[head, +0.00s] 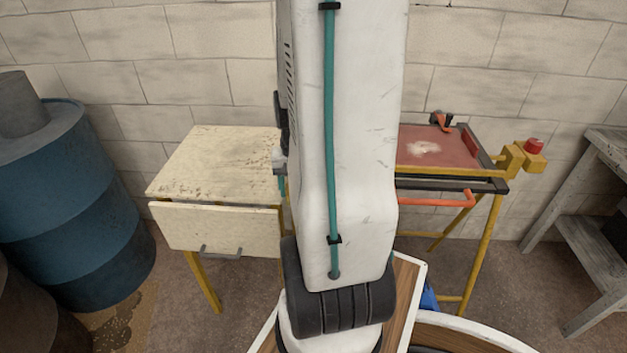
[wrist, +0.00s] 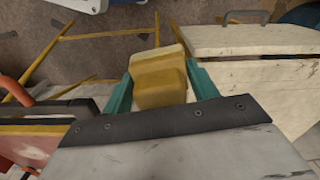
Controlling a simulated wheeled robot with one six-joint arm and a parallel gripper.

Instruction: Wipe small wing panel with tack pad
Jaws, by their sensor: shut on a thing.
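The small wing panel (head: 440,150) is a flat reddish-brown sheet with a pale dusty patch near its middle. It lies in a yellow-framed stand right of my arm in the head view. Part of a red surface, likely the panel, shows at the lower left of the wrist view (wrist: 30,148). My gripper (wrist: 160,85) has teal fingers shut on the tack pad (wrist: 160,80), a yellow block. The pad is held in the air, apart from the panel. In the head view my arm hides the pad and most of the gripper.
A cream drawer table (head: 215,160) stands left of my arm, its drawer front (head: 215,227) facing me. Orange-handled clamps (head: 440,121) and a red-topped yellow post (head: 533,155) edge the stand. A blue drum (head: 75,190) is far left, a grey shelf (head: 590,230) far right.

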